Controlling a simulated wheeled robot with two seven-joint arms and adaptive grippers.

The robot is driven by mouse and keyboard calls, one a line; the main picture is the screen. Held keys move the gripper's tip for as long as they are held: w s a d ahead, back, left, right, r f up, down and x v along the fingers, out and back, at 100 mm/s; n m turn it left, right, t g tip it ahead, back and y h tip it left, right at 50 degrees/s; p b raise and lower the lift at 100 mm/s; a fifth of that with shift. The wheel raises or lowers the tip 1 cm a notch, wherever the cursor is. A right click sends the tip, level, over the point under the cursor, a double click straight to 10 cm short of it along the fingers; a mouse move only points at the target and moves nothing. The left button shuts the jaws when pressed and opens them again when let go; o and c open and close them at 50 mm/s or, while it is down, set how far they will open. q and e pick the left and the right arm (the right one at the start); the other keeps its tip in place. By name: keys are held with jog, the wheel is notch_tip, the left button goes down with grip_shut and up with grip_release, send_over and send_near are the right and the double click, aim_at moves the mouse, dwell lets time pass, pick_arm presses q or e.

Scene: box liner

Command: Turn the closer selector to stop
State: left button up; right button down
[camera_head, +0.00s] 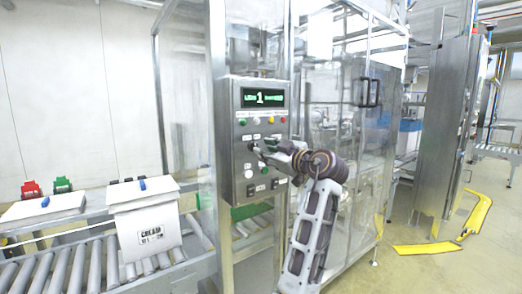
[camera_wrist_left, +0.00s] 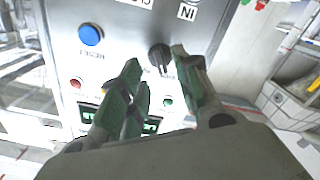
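The closer selector, a black knob (camera_wrist_left: 158,56), sits on the grey control panel (camera_head: 232,160). In the left wrist view the panel appears upside down, with a partly cut-off label starting "CLO" and the word "IN" near the knob. My left gripper (camera_wrist_left: 157,60) is open, with its greenish fingers on either side of the knob. I cannot tell whether they touch it. In the head view my left gripper (camera_head: 259,151) is at the middle of the panel and hides part of it. My right gripper is not in view.
A blue reset button (camera_wrist_left: 90,35) and a red button (camera_wrist_left: 76,82) are near the knob. The panel display (camera_head: 262,98) reads "1" in its middle. A roller conveyor (camera_head: 75,265) with a white box (camera_head: 145,225) lies to the left. A glass-walled machine (camera_head: 345,130) stands right.

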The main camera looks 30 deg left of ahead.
pick_arm(q)
jog(key=v, duration=0.6)
jog(key=shift+d, duration=0.25)
jog(key=shift+f, duration=0.1)
